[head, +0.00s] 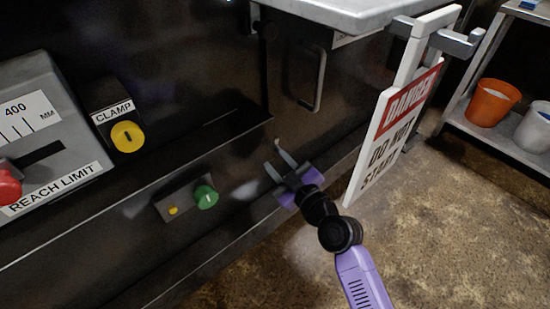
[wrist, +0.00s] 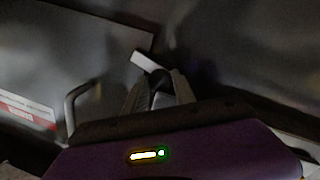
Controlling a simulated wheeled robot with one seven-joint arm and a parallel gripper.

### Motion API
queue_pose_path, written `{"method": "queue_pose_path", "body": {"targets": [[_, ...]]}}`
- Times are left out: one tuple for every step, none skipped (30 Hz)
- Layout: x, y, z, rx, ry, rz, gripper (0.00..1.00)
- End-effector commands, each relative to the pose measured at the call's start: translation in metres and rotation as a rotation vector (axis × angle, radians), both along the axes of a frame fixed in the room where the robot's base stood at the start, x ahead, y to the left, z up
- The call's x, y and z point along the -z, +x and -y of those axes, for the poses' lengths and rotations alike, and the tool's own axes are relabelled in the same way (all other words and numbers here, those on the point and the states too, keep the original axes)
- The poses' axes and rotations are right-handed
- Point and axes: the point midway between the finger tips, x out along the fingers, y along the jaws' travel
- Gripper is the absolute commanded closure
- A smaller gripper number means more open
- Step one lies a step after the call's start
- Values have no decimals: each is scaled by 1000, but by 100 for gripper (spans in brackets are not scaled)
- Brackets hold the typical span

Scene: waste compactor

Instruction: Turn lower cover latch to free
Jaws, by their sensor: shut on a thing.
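My gripper (head: 272,156) reaches up to the dark machine front, below and left of a cover panel (head: 292,92) with a bar handle (head: 313,77). In the wrist view my gripper (wrist: 161,82) has its two fingers closed on either side of a small dark part, which I take for the lower cover latch (wrist: 146,62). A short pale tab of it sticks out past the fingertips, tilted up to the left. The rest of the latch is hidden between the fingers. In the head view the latch is too small and dark to make out clearly.
A white danger sign (head: 393,125) hangs close to the right of my arm. A green knob (head: 205,197) and a yellow clamp button (head: 128,136) are on the machine to the left. A shelf with an orange bucket (head: 492,102) stands at the right. The floor between is clear.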

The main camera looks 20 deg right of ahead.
Motion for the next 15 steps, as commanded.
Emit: {"method": "queue_pose_path", "body": {"targets": [[0,0,1,1,-1,0,100],[0,0,1,1,-1,0,100],[0,0,1,1,-1,0,100],[0,0,1,1,-1,0,100],[0,0,1,1,-1,0,100],[0,0,1,1,-1,0,62],[0,0,1,1,-1,0,56],[0,0,1,1,-1,0,50],[0,0,1,1,-2,0,46],[0,0,1,1,-2,0,46],[0,0,1,1,-2,0,46],[0,0,0,1,-2,1,46],[0,0,0,1,-2,1,46],[0,0,0,1,-2,1,46],[0,0,0,1,-2,1,46]]}}
